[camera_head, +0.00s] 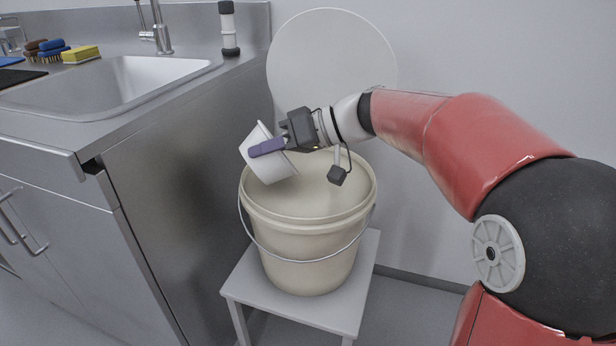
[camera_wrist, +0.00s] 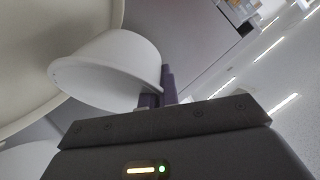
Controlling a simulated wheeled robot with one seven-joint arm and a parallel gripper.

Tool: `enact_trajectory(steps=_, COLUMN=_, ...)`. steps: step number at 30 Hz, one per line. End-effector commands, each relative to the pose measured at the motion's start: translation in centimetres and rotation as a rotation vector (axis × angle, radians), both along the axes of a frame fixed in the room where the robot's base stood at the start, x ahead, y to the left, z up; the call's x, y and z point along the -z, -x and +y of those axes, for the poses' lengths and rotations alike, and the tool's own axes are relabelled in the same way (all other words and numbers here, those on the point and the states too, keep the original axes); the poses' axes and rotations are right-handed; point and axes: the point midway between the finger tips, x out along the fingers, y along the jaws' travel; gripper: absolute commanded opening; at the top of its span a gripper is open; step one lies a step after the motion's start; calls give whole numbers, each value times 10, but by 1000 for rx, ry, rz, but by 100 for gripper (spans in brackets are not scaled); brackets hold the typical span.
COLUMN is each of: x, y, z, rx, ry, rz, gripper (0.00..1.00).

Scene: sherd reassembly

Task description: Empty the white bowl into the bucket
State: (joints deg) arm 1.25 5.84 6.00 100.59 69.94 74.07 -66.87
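The white bowl (camera_head: 270,170) is tilted on its side above the left part of the bucket's mouth. My gripper (camera_head: 266,147) is shut on the bowl, with a purple finger against its side. In the wrist view the bowl (camera_wrist: 105,65) shows in front of my gripper (camera_wrist: 156,98), between its purple fingers. The bowl's inside is hidden, so I cannot tell what it holds. The cream bucket (camera_head: 308,245) stands upright and open, its wire handle hanging at the front. Its bottom is out of sight. No falling contents are visible.
The bucket stands on a small grey stool (camera_head: 240,285). A white round disc (camera_head: 330,55) leans behind it. At left is a steel counter (camera_head: 165,110) with a sink (camera_head: 130,80), brushes (camera_head: 48,48), a yellow sponge (camera_head: 81,54) and a black-and-white cylinder (camera_head: 228,28).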

Motion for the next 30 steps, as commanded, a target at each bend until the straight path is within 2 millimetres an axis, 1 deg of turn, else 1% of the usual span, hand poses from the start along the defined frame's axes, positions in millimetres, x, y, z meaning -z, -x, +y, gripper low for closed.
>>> enact_trajectory(steps=1, x=6, y=2, z=5, rx=-3, ry=46, rz=-22, gripper=0)
enact_trajectory(steps=12, x=33, y=12, z=30, rx=0, ry=383, rz=-156, gripper=0)
enact_trajectory(steps=13, x=23, y=13, z=34, rx=0, ry=404, rz=-166, gripper=0)
enact_trajectory(steps=14, x=18, y=15, z=37, rx=-1, ry=426, rz=-174, gripper=0)
enact_trajectory(steps=18, x=7, y=19, z=50, rx=-1, ry=518, rz=-211, gripper=0)
enact_trajectory(steps=20, x=11, y=21, z=55, rx=-1, ry=561, rz=-225, gripper=0)
enact_trajectory(steps=24, x=11, y=26, z=66, rx=-1, ry=652, rz=-262, gripper=0)
enact_trajectory(steps=30, x=29, y=31, z=79, rx=-1, ry=772, rz=-306, gripper=0)
